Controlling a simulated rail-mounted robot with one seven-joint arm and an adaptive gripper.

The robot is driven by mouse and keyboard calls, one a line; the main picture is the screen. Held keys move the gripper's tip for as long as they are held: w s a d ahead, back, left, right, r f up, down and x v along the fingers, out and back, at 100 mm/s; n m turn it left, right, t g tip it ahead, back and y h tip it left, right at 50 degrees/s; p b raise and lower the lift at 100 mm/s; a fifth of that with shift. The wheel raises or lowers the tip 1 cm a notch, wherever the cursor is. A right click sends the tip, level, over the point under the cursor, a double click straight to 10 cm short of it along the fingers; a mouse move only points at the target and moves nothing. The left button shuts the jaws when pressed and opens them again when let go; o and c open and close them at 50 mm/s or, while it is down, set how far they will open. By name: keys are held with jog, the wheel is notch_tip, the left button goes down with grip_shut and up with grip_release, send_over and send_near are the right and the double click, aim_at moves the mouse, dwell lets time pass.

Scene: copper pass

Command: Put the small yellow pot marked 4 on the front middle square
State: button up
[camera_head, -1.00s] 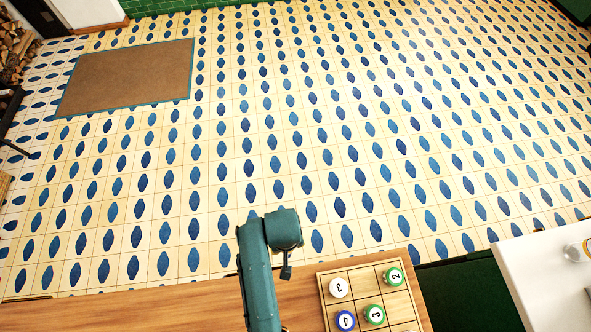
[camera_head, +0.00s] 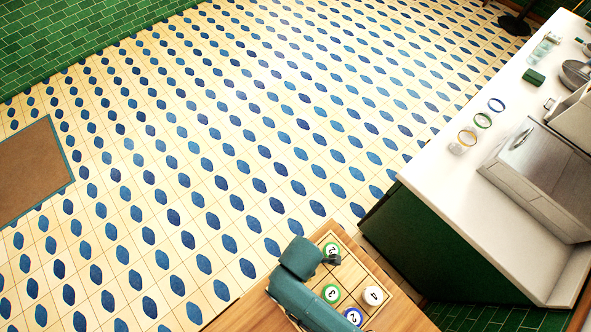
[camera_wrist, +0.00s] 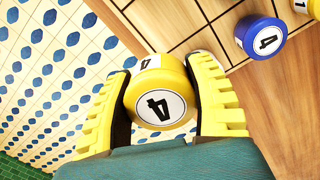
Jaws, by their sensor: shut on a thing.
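The small yellow pot marked 4 (camera_wrist: 160,92) is between the two yellow ribbed fingers of my gripper (camera_wrist: 165,100) in the wrist view. My gripper is shut on it, its white numbered face towards the camera. Behind it are the edge of the wooden board with squares (camera_wrist: 180,22) and the tiled floor. In the head view my arm covers part of the board (camera_head: 358,256), and the fingers and yellow pot cannot be made out. I cannot tell the pot's height.
In the head view a green-ringed pot (camera_head: 330,250), another marked 3 (camera_head: 332,293), a white pot (camera_head: 373,295) and a blue-ringed pot (camera_head: 353,316) are at the board. A white counter (camera_head: 430,178) stands to the right. Bare wooden tabletop (camera_wrist: 285,100) lies beside the board.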

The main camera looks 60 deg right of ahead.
jog(key=s+f, duration=0.1)
jog(key=f, duration=0.2)
jog(key=s+f+n, duration=0.1)
jog(key=f, duration=0.2)
jog(key=s+d+f+n, duration=0.1)
jog(key=f, duration=0.2)
jog(key=shift+s+f+b, duration=0.25)
jog(key=shift+s+b, duration=0.05)
jog(key=shift+s, duration=0.05)
jog(key=shift+f, duration=0.1)
jog(key=o, duration=1.2)
notch_tip(320, 180, up, 12)
jog(key=shift+r+p, duration=0.1)
jog(key=shift+p, duration=0.45)
